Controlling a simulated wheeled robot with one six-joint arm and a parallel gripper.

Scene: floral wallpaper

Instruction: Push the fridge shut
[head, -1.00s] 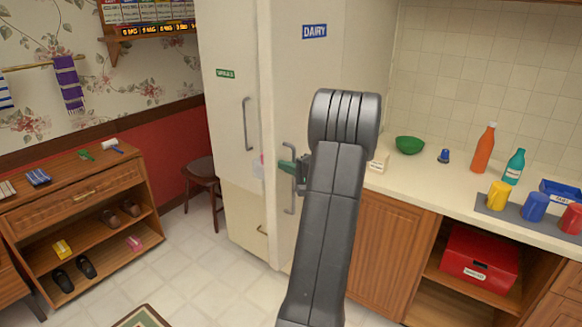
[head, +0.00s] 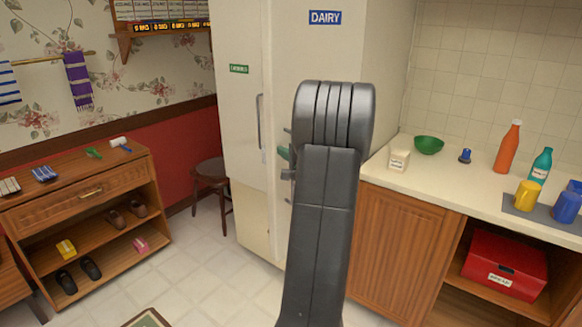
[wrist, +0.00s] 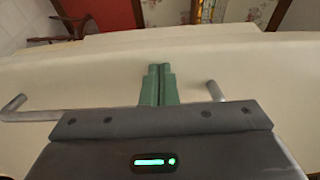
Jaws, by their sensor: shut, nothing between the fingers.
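The cream fridge (head: 340,50) stands in the middle of the head view. Its front carries a blue DAIRY label and, on the left panel, a small green label. A grey handle (head: 259,122) shows on the left panel. My arm hides much of the right panel, and I cannot tell how far the door stands from shut. My gripper (head: 284,160) is partly hidden behind my arm, close to the fridge front. In the wrist view its green fingers (wrist: 158,84) are together and empty, against a pale fridge surface with grey handles either side. Contact is unclear.
A counter (head: 400,185) at the right holds a green bowl (head: 428,145), bottles and cups. A red box (head: 503,275) sits on the shelf below. A wooden shoe shelf (head: 85,195) and a dark stool (head: 212,178) are at the left.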

